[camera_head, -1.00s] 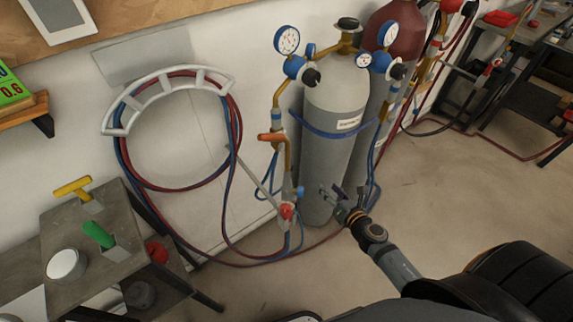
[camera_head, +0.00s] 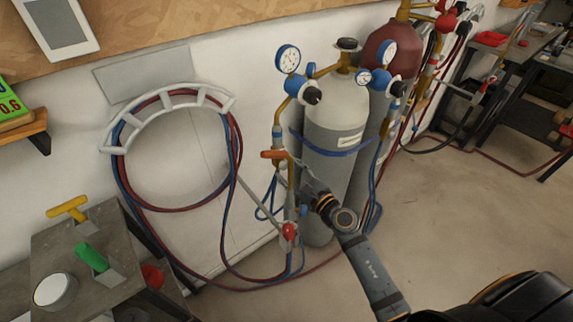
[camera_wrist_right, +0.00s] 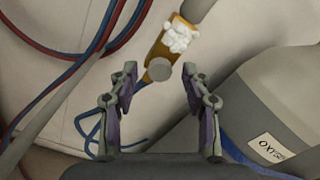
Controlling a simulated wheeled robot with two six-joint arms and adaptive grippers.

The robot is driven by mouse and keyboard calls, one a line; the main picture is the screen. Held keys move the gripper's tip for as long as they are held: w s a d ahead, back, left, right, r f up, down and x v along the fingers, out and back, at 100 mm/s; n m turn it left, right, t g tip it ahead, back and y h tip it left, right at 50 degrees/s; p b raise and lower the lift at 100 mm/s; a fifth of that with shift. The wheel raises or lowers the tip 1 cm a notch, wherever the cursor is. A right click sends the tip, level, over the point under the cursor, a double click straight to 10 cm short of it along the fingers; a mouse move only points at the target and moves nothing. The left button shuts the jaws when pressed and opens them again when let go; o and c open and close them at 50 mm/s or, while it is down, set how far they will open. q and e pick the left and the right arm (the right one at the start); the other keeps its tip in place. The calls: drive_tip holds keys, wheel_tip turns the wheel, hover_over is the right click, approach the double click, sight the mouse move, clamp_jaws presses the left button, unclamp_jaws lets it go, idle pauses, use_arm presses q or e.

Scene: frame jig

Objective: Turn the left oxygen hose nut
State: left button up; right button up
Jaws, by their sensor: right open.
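My right gripper (camera_head: 298,168) is beside the brass pipework (camera_head: 277,115) of the left regulator, in front of the grey oxygen cylinder (camera_head: 331,135). In the right wrist view my right gripper (camera_wrist_right: 160,78) is open, with its two fingers apart. Between and beyond the fingertips is a brass fitting (camera_wrist_right: 167,54) with a round grey end and a white foamy clump (camera_wrist_right: 180,35) on it. The fingers do not appear to touch it. I cannot tell for certain which part is the left oxygen hose nut. My left gripper is not in view.
Red and blue hoses (camera_head: 122,165) hang coiled on a white wall rack (camera_head: 150,108). An orange handle (camera_head: 273,154) and a red knob (camera_head: 289,231) are close to the gripper. A maroon cylinder (camera_head: 398,50) stands behind. A workbench (camera_head: 110,215) is at left; floor is free at right.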

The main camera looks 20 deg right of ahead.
drive_tip(key=shift+x, duration=0.8)
clamp_jaws()
